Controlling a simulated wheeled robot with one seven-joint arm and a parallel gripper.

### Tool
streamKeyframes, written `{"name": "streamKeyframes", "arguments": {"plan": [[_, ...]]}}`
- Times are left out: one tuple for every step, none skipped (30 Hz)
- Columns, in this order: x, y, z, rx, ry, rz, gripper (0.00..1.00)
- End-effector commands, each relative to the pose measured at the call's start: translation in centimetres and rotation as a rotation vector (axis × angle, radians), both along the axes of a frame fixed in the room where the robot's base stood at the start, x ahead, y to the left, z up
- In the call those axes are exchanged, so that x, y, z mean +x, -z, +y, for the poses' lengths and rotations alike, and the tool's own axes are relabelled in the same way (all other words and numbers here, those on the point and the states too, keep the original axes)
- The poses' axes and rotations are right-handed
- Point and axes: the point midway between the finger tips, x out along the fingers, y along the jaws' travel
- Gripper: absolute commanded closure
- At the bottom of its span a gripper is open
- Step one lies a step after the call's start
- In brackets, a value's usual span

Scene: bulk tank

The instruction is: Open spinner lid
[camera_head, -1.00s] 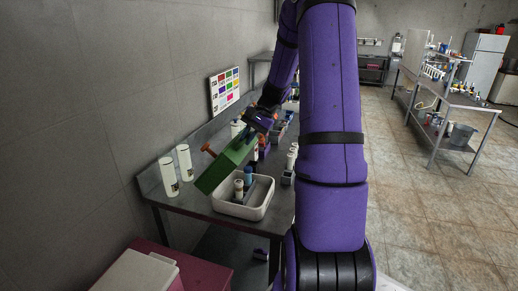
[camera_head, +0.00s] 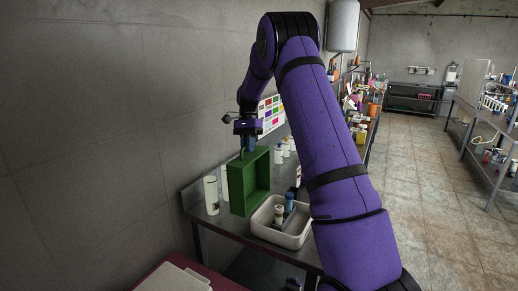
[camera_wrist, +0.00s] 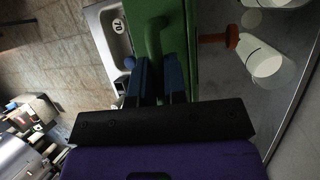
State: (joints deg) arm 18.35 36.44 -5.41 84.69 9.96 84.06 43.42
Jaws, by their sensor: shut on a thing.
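My gripper (camera_head: 248,143) points down and is shut on the top part of a green open-sided box (camera_head: 248,183). The box hangs upright above the bench, left of a white tub. In the wrist view, the blue fingers (camera_wrist: 161,78) lie either side of a green handle-like part of the box (camera_wrist: 178,35). A reddish-brown knob (camera_wrist: 231,37) shows beside the box there; I cannot tell whether it is joined to it. I cannot make out a separate spinner lid.
The white tub (camera_head: 296,240) holds small bottles. White bottles (camera_head: 211,196) stand along the wall, one left of the green box. A colour chart (camera_head: 271,116) is on the wall behind. More goods crowd the bench's far end. The floor at right is clear.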

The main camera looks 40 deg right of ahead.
Motion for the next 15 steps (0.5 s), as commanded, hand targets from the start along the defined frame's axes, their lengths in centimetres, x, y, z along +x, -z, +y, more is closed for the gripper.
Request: {"name": "streamKeyframes", "arguments": {"plan": [[0.5, 0.2, 0.2, -0.007, -0.002, 0.018, 1.00], [0.7, 0.3, 0.3, -0.011, -0.002, 0.030, 1.00], [1.0, 0.4, 0.4, -0.017, -0.001, 0.042, 1.00], [1.2, 0.4, 0.5, -0.020, 0.000, 0.050, 1.00], [1.3, 0.4, 0.5, -0.023, 0.000, 0.057, 1.00], [1.5, 0.5, 0.6, -0.025, 0.000, 0.064, 1.00], [1.6, 0.6, 0.6, -0.028, 0.000, 0.070, 1.00], [1.7, 0.6, 0.7, -0.029, 0.001, 0.075, 1.00], [1.8, 0.6, 0.7, -0.031, 0.001, 0.080, 1.00], [1.9, 0.6, 0.7, -0.032, 0.001, 0.083, 1.00], [1.9, 0.6, 0.8, -0.033, 0.001, 0.085, 1.00], [2.0, 0.6, 0.8, -0.034, 0.001, 0.087, 1.00], [2.0, 0.6, 0.8, -0.035, 0.001, 0.088, 1.00], [2.0, 0.6, 0.8, -0.035, 0.001, 0.088, 1.00], [2.0, 0.6, 0.8, -0.034, 0.001, 0.089, 1.00]]}}
